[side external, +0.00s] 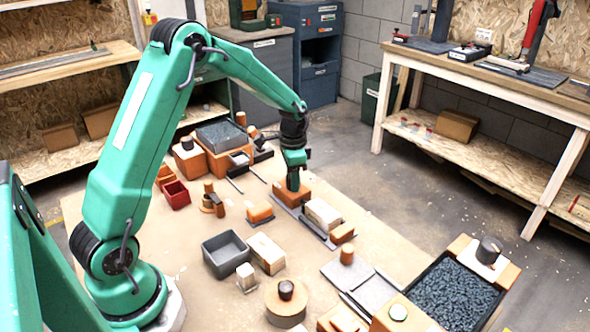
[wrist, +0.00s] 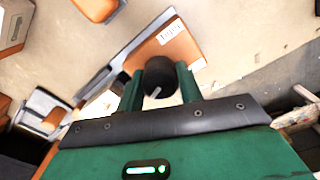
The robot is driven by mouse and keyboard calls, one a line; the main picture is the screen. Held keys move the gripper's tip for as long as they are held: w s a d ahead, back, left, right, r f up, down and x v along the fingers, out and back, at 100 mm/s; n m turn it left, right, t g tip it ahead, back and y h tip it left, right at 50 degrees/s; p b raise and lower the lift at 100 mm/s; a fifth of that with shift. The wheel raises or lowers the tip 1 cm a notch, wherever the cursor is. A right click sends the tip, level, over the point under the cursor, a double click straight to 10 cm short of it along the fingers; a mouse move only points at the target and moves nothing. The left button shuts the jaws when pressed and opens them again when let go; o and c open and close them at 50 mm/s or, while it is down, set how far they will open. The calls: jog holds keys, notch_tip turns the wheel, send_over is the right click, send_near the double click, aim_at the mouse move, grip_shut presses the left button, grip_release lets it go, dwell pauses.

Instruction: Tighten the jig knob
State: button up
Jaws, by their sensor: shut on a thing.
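The jig knob (wrist: 160,76) is dark and round with a light mark on its face, seen in the middle of the wrist view. My gripper (wrist: 159,84) has one green finger on each side of it and is shut on it. The knob sits at an orange-brown jig block (wrist: 180,47) with a white label. In the side view my gripper (side external: 294,170) points down over the jig block (side external: 291,193), which rests on a grey plate. The fingers partly hide the knob there, and its tightness cannot be told.
A pale block (side external: 322,214) stands close to the right of the jig. A grey bin (side external: 226,254), a red box (side external: 176,195) and several small wooden pieces share the table. A tray of dark granules (side external: 455,294) is at the front right. Bare tabletop lies left of the jig.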

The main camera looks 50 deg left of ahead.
jog(key=m, duration=1.3)
jog(key=shift+m, duration=0.4)
jog(key=m, duration=1.2)
jog(key=shift+m, duration=0.3)
jog(key=o, duration=1)
jog(key=shift+r, duration=0.1)
jog(key=shift+r, duration=3.85)
